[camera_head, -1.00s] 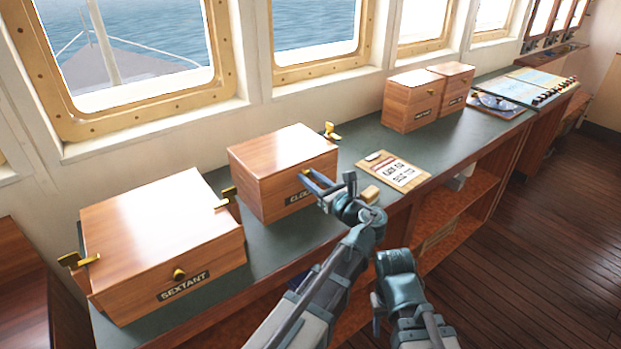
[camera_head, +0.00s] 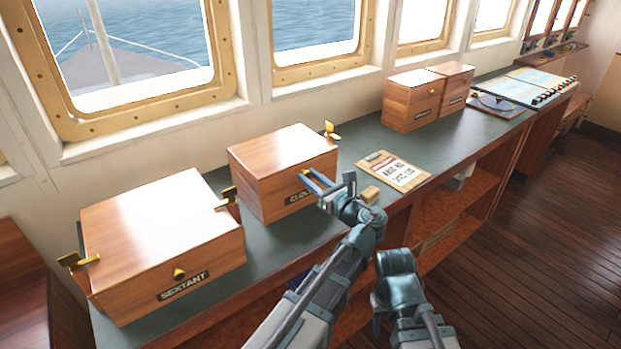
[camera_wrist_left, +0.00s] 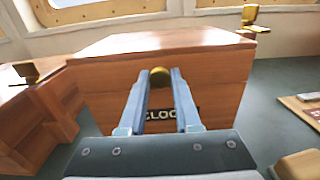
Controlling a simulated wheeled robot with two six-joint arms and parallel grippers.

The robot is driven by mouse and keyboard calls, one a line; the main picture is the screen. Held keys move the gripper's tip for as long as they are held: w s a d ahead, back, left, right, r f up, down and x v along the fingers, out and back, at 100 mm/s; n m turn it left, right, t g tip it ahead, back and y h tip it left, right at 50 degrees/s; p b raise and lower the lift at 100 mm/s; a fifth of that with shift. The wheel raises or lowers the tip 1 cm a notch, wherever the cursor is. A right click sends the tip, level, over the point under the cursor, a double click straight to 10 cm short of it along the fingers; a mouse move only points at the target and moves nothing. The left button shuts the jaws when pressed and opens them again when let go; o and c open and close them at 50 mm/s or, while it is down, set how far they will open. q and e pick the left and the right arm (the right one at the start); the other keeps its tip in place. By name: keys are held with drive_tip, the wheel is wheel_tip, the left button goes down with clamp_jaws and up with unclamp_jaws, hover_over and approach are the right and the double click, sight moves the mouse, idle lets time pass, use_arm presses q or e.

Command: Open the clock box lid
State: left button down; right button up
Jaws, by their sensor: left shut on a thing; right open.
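The clock box (camera_head: 285,172) is a brown wooden box on the dark green counter, with its lid (camera_head: 283,150) down. In the left wrist view, the box (camera_wrist_left: 215,82) faces me, with a round brass knob (camera_wrist_left: 160,75) on its front. My left gripper (camera_head: 306,175) is at the box front, shut on the knob; its fingertips show around the knob in the left wrist view (camera_wrist_left: 160,85). The fingers partly cover the CLOCK label (camera_wrist_left: 160,113). My right gripper (camera_head: 377,313) is low beside the left forearm, small and edge-on, apart from the box.
The sextant box (camera_head: 165,240) stands left of the clock box, with brass fittings at its sides. A clipboard (camera_head: 393,171) lies to the right, near a small tan block (camera_head: 370,194). Two smaller boxes (camera_head: 412,102) stand farther along. Green counter (camera_head: 365,140) is bare behind the clipboard.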

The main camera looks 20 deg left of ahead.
use_arm(q)
drive_tip(key=r+h+p, duration=0.1)
drive_tip(key=r+p, duration=0.1)
drive_tip(key=p, duration=0.2)
drive_tip(key=a+r+g+p, duration=0.1)
drive_tip(key=r+p, duration=0.2)
drive_tip(key=p, duration=0.2)
drive_tip(key=w+r+h+p, duration=0.1)
drive_tip(key=r+p, duration=0.1)
drive_tip(key=p, duration=0.3)
drive_tip(key=shift+w+a+r+g+h, duration=0.1)
drive_tip(key=shift+a+r+g+h, duration=0.1)
drive_tip(key=shift+r+g+h, duration=0.15)
drive_tip(key=w+a+r+g+h+p, duration=0.35)
drive_tip(key=w+a+r+p, duration=0.7)
drive_tip(key=p, duration=0.95)
drive_tip(key=w+a+h+p, duration=0.1)
drive_tip(key=w+a, duration=0.2)
drive_tip(key=a, duration=0.3)
drive_tip(key=w+a+r+g+h+p, duration=0.1)
drive_tip(key=w+a+p, duration=0.1)
drive_tip(key=w+a, duration=0.2)
drive_tip(key=shift+w+a, duration=0.2)
drive_tip(key=shift+a, duration=1)
drive_tip(key=shift+r, duration=0.1)
drive_tip(key=c, duration=0.6)
unclamp_jaws()
